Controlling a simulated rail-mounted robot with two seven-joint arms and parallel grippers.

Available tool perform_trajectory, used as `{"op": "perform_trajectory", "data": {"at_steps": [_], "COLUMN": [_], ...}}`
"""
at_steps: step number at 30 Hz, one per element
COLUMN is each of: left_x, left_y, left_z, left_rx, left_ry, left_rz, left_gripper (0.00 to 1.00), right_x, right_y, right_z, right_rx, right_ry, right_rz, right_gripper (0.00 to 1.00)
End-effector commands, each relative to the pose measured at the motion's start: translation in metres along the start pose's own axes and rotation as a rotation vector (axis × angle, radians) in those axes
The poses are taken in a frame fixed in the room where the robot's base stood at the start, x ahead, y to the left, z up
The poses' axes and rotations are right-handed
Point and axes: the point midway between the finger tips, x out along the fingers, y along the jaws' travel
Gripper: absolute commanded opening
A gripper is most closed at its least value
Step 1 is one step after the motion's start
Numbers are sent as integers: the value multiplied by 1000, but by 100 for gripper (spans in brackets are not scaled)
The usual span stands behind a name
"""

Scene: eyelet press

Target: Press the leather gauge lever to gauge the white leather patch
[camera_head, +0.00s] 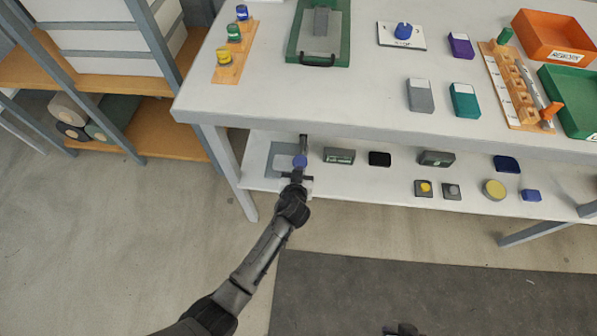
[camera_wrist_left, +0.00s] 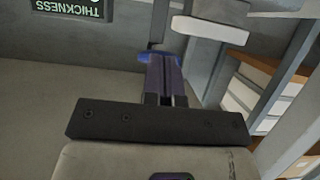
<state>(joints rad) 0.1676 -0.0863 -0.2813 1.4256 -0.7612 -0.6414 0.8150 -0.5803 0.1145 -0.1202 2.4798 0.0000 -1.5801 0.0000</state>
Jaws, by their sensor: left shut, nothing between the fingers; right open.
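The gauge lever shows as a blue knob (camera_head: 300,161) near a dark upright post (camera_head: 303,143), at the left end of the lower shelf. My left gripper (camera_head: 297,174) is at the knob, its fingers shut with nothing between them. In the left wrist view the closed fingertips (camera_wrist_left: 163,65) overlap the blue knob (camera_wrist_left: 150,54); I cannot tell whether they touch it. A green-black sign reading THICKNESS (camera_wrist_left: 68,8) appears upside down there. I cannot make out the white leather patch. My right gripper (camera_head: 402,330) barely shows at the bottom edge and is open.
The lower shelf (camera_head: 350,180) also holds several dark boxes and small buttons to the right of the lever. The tabletop (camera_head: 330,95) above overhangs it. A table leg (camera_head: 232,172) stands left of my left gripper. The floor in front is clear.

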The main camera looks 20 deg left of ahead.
Motion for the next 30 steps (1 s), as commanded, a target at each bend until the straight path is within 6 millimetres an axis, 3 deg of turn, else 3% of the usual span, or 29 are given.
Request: {"op": "perform_trajectory", "data": {"at_steps": [9, 15, 21, 30], "left_x": [-31, -73, -103, -123], "left_y": [4, 4, 3, 3], "left_z": [-33, -25, -22, -20], "left_rx": [1, 0, 0, 2], "left_ry": [-3, -3, -2, 0], "left_rz": [6, 6, 5, 6], "left_gripper": [0, 0, 0, 0], "right_x": [-43, -56, -66, -71], "right_y": [4, 5, 4, 3], "right_z": [-13, -17, -20, -22], "right_rx": [-8, -10, -8, -2], "right_ry": [-1, -1, -1, -1], "right_rz": [7, 8, 7, 2], "right_gripper": [43, 43, 43, 43]}}
